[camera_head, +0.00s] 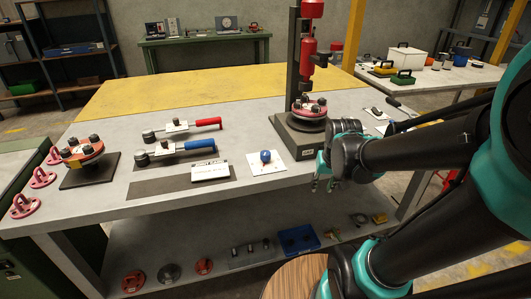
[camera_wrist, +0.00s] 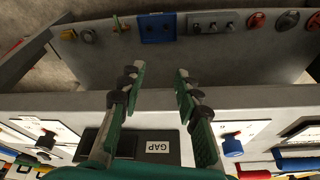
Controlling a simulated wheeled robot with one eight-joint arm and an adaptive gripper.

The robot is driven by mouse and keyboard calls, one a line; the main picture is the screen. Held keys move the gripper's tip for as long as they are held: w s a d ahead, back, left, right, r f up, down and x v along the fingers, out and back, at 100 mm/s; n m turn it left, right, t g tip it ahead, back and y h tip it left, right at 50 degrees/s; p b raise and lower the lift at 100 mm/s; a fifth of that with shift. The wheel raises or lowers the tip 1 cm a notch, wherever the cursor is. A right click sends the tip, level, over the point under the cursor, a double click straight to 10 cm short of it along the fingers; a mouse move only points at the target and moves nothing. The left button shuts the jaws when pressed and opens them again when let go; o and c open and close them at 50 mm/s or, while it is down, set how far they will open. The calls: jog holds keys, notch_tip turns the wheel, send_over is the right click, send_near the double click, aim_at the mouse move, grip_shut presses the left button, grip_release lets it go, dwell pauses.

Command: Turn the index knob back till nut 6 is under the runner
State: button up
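The flanged spool (camera_head: 308,106) sits on the black stand base (camera_head: 287,136), with several dark nuts on its red flange. Nut numbers are too small to read. The runner (camera_head: 308,62) is a red tool hanging on the column above the spool. A blue knob (camera_head: 265,156) stands on a white plate left of the stand; it also shows in the wrist view (camera_wrist: 232,146). A dark knob (camera_head: 376,111) is on another plate to the right. I cannot read which is the index knob. My gripper (camera_head: 323,184) is open and empty at the table's front edge, touching neither knob.
A second spool (camera_head: 82,149) stands on a dark pad at left. A red-handled wrench (camera_head: 185,128) and a blue-handled wrench (camera_head: 180,150) lie mid-table beside a white card (camera_head: 210,171). The lower shelf (camera_head: 190,254) holds loose parts and a blue tray (camera_head: 298,240).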

jog(key=o, duration=0.4)
jog(key=shift+g, duration=0.7)
jog(key=w+a+r, duration=0.4)
jog(key=w+r, duration=0.1)
jog(key=w+a+r, duration=0.3)
jog(key=shift+w+r, duration=0.15)
jog(key=shift+r, duration=0.05)
notch_tip(320, 180, up, 11)
jog(key=g, duration=0.2)
send_over(266, 153)
jog(key=shift+n, duration=0.3)
notch_tip(266, 153, down, 17)
jog(key=shift+a+r, duration=0.1)
jog(key=shift+c, duration=0.3)
jog(key=c, duration=1.1)
